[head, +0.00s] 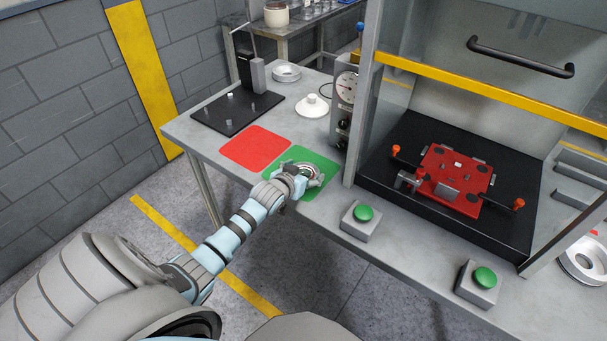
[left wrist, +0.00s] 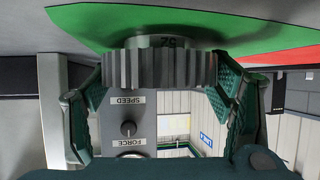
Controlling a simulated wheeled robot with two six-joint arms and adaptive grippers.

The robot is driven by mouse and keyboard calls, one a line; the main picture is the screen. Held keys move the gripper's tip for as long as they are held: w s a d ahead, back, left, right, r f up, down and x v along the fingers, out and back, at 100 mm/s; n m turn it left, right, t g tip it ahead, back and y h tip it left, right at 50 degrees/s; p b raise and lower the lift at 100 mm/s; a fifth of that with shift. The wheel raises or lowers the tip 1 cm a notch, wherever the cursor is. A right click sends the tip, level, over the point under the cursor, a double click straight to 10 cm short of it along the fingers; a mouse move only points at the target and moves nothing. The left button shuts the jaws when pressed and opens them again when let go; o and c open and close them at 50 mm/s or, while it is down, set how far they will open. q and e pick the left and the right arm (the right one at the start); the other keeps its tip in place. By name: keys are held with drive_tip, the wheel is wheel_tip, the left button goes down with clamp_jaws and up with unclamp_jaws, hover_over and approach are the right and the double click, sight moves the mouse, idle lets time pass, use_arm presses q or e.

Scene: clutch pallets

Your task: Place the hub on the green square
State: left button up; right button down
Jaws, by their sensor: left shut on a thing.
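The hub (head: 308,172) is a grey metal ring over the green square (head: 323,161) on the table. My left gripper (head: 303,175) is shut on the hub, with a green-padded finger on each side of the rim. I cannot tell whether the hub touches the square or is slightly above it. My right gripper is not in view.
The red square (head: 255,147) lies left of the green one. A white conical part (head: 312,107), a black plate with pegs (head: 238,112) and a gauge box (head: 344,100) stand behind. A green button box (head: 361,220) and a press frame with a red fixture (head: 455,178) are right.

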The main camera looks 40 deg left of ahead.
use_arm(q)
drive_tip(key=o, duration=1.8)
drive_tip(key=shift+s, duration=0.1)
drive_tip(key=shift+r, duration=0.1)
drive_tip(key=shift+s+r, duration=0.15)
drive_tip(key=shift+r, duration=0.05)
drive_tip(key=p+v, duration=0.3)
drive_tip(key=v, duration=0.8)
drive_tip(key=shift+s+d, duration=0.2)
drive_tip(key=shift+s, duration=0.05)
